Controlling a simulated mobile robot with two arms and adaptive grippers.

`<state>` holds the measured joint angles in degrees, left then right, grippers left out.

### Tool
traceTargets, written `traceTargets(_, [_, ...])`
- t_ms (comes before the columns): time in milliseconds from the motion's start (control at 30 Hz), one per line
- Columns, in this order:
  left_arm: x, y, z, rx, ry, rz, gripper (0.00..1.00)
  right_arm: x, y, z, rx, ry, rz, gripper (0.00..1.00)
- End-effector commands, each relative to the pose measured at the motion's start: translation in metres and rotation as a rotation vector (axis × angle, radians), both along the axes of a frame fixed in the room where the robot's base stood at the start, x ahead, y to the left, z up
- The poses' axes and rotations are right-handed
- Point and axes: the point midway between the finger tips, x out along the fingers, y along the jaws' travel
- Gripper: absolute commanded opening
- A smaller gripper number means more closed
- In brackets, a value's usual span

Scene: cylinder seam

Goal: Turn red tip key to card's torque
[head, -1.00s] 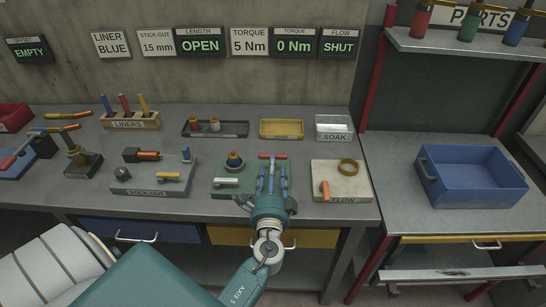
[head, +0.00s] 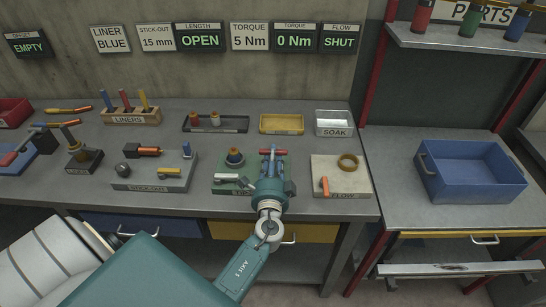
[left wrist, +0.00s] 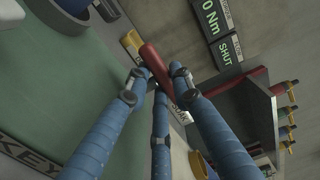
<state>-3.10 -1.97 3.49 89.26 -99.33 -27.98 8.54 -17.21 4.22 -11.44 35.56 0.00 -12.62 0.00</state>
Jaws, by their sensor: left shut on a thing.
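The red key handle (head: 279,152) stands at the back right of the green tip key block (head: 222,186). My left gripper (head: 272,156) is shut on the handle from the front. In the left wrist view the blue fingers (left wrist: 158,80) close round the red bar (left wrist: 148,55); the lower part of the key is hidden. The torque card (head: 249,37) reads 5 Nm and the torque display (head: 294,37) reads 0 Nm. My right gripper is not in view.
The stick-out block (head: 150,184) is to the left and the flow block (head: 346,188) to the right. A yellow tray (head: 282,124) and the soak tub (head: 334,123) stand behind.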

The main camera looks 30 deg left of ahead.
Motion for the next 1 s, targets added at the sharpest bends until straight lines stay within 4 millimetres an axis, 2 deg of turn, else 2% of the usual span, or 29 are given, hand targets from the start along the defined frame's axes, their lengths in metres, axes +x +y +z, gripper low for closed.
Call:
traceTargets(500, [-0.003,0.008,-0.006,0.003,0.004,-0.433,0.00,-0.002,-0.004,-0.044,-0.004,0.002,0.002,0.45])
traceTargets(933, [-0.003,0.006,-0.002,-0.002,0.003,-0.485,0.00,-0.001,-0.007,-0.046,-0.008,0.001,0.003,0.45])
traceTargets(967, [-0.003,0.006,-0.002,-0.002,0.003,-0.485,0.26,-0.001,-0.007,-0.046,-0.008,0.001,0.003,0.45])
traceTargets(1000, [-0.003,0.006,-0.002,-0.002,0.003,-0.485,0.34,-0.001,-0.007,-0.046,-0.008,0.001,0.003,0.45])
